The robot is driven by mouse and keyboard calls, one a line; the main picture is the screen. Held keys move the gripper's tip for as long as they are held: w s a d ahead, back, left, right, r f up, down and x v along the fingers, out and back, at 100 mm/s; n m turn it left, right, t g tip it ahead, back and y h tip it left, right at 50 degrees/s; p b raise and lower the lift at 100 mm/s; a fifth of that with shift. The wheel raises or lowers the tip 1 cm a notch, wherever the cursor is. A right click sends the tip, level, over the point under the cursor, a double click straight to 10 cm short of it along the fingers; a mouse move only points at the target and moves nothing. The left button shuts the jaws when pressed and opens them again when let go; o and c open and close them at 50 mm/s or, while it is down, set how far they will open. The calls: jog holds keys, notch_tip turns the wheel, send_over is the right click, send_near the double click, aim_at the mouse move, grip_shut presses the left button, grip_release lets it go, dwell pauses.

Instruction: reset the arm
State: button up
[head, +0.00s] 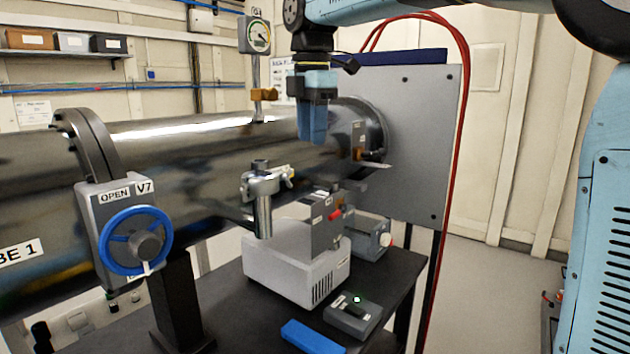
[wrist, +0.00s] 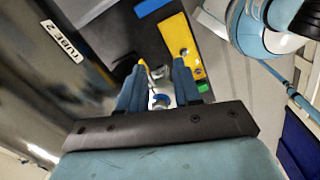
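My gripper (head: 313,136) hangs fingers-down in front of the big steel tube (head: 220,140) in the head view, above the bench and apart from the things on it. In the wrist view its two blue fingers (wrist: 158,72) stand apart with a gap between them. Nothing is held; a small blue and white thing shows beyond the gap, too small to name. My arm reaches in from the upper right of the head view.
A valve with a blue handwheel (head: 135,240) is at left. A gauge (head: 258,37) rises behind my gripper. A white pump box (head: 290,270) and a blue block (head: 312,337) are on the dark bench (head: 235,318). Red hoses (head: 462,120) run beside the grey plate (head: 425,140).

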jog(key=s+d+f+m+t, duration=0.2)
jog(key=s+d+f+m, duration=0.6)
jog(key=s+d+m, duration=0.2)
jog(key=s+d+f+m+t, duration=0.3)
jog(key=s+d+f+m, duration=0.6)
jog(key=d+m, duration=0.6)
jog(key=shift+s+d+f+m, duration=0.25)
jog(key=shift+s+d+m, duration=0.05)
jog(key=shift+s+d, duration=0.25)
jog(key=shift+c, duration=0.5)
dwell(0.4)
